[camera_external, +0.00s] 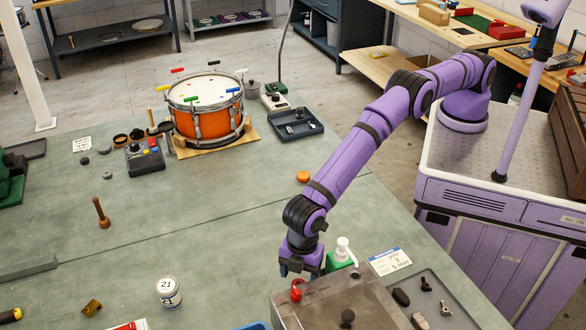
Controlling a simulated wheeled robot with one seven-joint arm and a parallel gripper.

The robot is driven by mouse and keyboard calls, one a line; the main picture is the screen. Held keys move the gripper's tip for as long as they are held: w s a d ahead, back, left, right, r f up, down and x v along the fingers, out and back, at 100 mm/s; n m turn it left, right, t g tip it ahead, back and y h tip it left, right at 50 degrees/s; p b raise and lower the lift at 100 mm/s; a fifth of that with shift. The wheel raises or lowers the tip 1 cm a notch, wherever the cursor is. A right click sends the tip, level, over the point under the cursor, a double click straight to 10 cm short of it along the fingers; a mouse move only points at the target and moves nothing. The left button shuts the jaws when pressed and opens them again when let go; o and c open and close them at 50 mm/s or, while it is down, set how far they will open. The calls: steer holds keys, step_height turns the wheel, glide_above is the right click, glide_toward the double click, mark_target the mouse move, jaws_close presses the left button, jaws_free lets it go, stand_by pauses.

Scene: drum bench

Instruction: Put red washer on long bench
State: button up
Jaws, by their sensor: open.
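My gripper (300,273) points down near the front right of the large grey-green bench (230,215). It is open, just above and behind the left corner of a grey metal box (325,297). A small red piece (296,294) sits at that corner, just below my gripper. I cannot tell whether it is a washer or a knob. A small orange disc (303,176) lies flat on the bench, left of my forearm. No part in view is clearly a red washer. What lies between the fingers is too small to tell.
A green pump bottle (341,254) stands close right of my gripper. A drum (207,108) stands on a wooden board at the back. A white jar (168,292) stands at front left. A grey tray (436,300) holds small parts at right. The bench's middle is mostly clear.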

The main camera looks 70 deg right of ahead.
mark_target(299, 282)
step_height(299, 282, down, 3)
steer(key=shift+a+r, duration=0.1)
steer(key=c, duration=1.1)
steer(key=shift+c, duration=0.6)
steer(key=shift+o, duration=0.6)
step_height(299, 282, up, 10)
